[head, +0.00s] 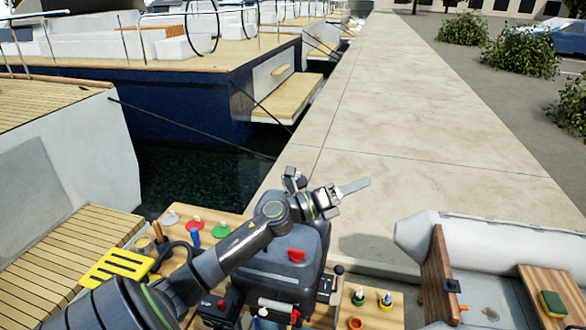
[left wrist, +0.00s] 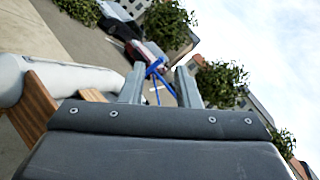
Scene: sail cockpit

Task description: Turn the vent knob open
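A red knob-like part (head: 296,255) sits on top of a dark rounded casing (head: 268,264) at the bottom centre of the head view. I cannot tell for sure that it is the vent knob. My left gripper (head: 358,186) is up and to the right of it, clear of it, pointing right over the concrete quay. In the left wrist view its two fingers (left wrist: 160,82) stand apart with nothing held between them; only distant background shows through the gap. The red part does not show in that view. My right gripper is not in view.
A wooden board (head: 235,222) with coloured pieces and a yellow slotted piece (head: 118,265) lies left of the casing. Small bottles (head: 386,300) stand to its right. A grey inflatable boat (head: 480,240) is at the right. Open quay (head: 400,130) lies beyond.

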